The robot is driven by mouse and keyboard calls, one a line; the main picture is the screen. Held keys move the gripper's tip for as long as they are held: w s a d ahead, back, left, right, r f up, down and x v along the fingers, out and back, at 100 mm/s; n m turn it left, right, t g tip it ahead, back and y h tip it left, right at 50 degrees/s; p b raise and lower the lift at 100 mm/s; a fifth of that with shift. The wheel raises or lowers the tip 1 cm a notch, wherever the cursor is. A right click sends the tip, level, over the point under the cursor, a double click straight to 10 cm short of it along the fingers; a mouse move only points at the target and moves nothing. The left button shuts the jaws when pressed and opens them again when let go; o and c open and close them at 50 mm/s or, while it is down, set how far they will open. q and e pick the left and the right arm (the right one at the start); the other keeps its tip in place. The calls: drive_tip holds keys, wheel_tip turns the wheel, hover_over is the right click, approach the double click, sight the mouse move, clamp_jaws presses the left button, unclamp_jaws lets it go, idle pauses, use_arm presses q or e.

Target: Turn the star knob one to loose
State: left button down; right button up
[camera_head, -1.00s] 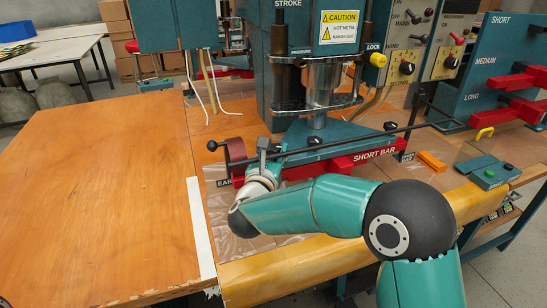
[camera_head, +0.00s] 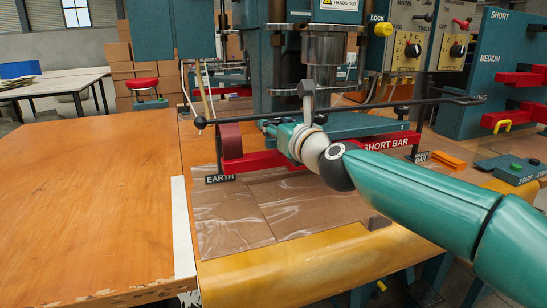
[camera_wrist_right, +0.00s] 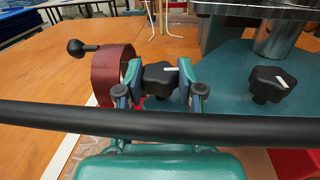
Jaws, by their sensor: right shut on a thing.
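A black star knob (camera_wrist_right: 160,78) with a white mark sits on the teal base plate of the press. My right gripper (camera_wrist_right: 160,88) is shut on it, with a finger on each side in the right wrist view. In the head view the right gripper (camera_head: 280,130) is at the left part of the plate, and the gripped knob cannot be made out there. A second black star knob (camera_wrist_right: 270,84), also with a white mark, stands to the right on the plate, apart from the gripper. My left gripper is not in view.
A long black rod (camera_head: 440,101) crosses above the plate close to my right gripper. A dark red cylinder (camera_head: 230,141) stands just left of it. The red short bar (camera_head: 387,143) lies along the plate's front. The wooden table (camera_head: 90,200) at left is clear.

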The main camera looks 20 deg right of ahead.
drive_tip(key=y+b, duration=0.1)
drive_tip(key=f+n+y+b, duration=0.1)
drive_tip(key=b, duration=0.1)
drive_tip(key=shift+d+n, duration=0.25)
drive_tip(key=shift+n, duration=0.05)
drive_tip(key=shift+w+r+n+g+y+b, duration=0.1)
drive_tip(key=shift+r+n+g+y+b, duration=0.1)
drive_tip(key=shift+n+g+y+b, duration=0.45)
drive_tip(key=shift+r+y, duration=0.1)
drive_tip(key=shift+y, duration=0.65)
drive_tip(key=shift+d+r+n+g+y+p, duration=0.1)
drive_tip(key=shift+r+n+g+y+p, duration=0.15)
drive_tip(key=shift+n+g+y+p, duration=0.7)
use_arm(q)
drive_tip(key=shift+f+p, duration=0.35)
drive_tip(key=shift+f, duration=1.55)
use_arm(e)
drive_tip(key=shift+f+n+y, duration=0.1)
drive_tip(key=shift+n+y, duration=0.5)
drive_tip(key=shift+y, duration=0.25)
drive_tip(key=o, duration=1.2)
drive_tip(key=shift+c, duration=0.2)
